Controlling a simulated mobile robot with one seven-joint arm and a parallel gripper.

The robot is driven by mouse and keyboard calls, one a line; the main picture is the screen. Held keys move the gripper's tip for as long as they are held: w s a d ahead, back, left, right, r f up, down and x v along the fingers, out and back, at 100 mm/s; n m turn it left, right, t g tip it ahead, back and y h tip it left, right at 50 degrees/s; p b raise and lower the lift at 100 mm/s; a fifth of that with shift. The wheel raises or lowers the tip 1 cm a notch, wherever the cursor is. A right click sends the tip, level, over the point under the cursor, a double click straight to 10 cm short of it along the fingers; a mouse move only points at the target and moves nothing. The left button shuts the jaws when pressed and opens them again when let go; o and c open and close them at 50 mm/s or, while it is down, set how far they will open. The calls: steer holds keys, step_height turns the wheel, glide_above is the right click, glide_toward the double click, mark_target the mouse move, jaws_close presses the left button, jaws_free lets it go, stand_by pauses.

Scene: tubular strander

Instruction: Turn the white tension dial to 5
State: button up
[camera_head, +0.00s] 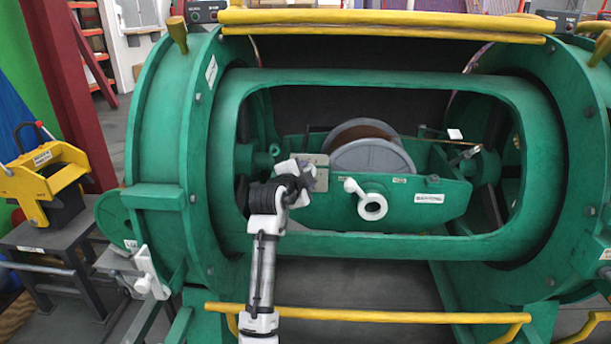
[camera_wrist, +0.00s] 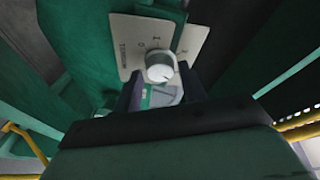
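The white tension dial (camera_wrist: 159,67) is a small round knob on a pale plate (camera_wrist: 125,40) lettered TENSION. A few marks show on the plate, but they are too small to read surely. A thin dark mark shows on the dial's face toward its lower right; I cannot tell its setting. My gripper (camera_wrist: 161,88) is open, its two dark fingers apart just below the dial in the wrist view, with nothing between them. I cannot tell whether they touch the dial.
The plate is on a green cradle (camera_head: 410,208) inside the green machine frame (camera_head: 370,246). A yellow rail (camera_head: 400,317) runs low in front.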

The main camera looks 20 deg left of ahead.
steer(key=shift+o, duration=1)
steer(key=v, duration=1.4)
steer(key=shift+w, duration=0.1)
